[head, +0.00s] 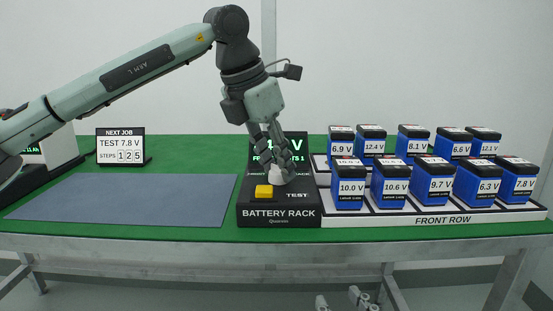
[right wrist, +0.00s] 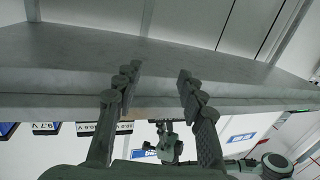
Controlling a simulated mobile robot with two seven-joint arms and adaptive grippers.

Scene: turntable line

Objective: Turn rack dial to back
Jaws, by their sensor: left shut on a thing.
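The black battery rack console (head: 280,214) stands mid-table, with a yellow button (head: 264,191) and a "TEST" label on its top. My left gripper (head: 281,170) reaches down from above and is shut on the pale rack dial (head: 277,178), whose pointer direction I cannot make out. The green-lettered rack screen (head: 294,150) is partly hidden behind the gripper; its line reads roughly "FR… TS 1". My right gripper is low at the table's front edge, at the bottom of the head view (head: 340,302). In the right wrist view (right wrist: 158,78) its fingers are apart and empty.
Blue batteries with voltage labels stand in two rows on white trays at the right, the nearer marked "FRONT ROW" (head: 442,220). A "NEXT JOB" sign (head: 121,147) reads TEST 7.8 V, STEPS 125. A bare grey-blue mat (head: 120,200) lies left of the rack.

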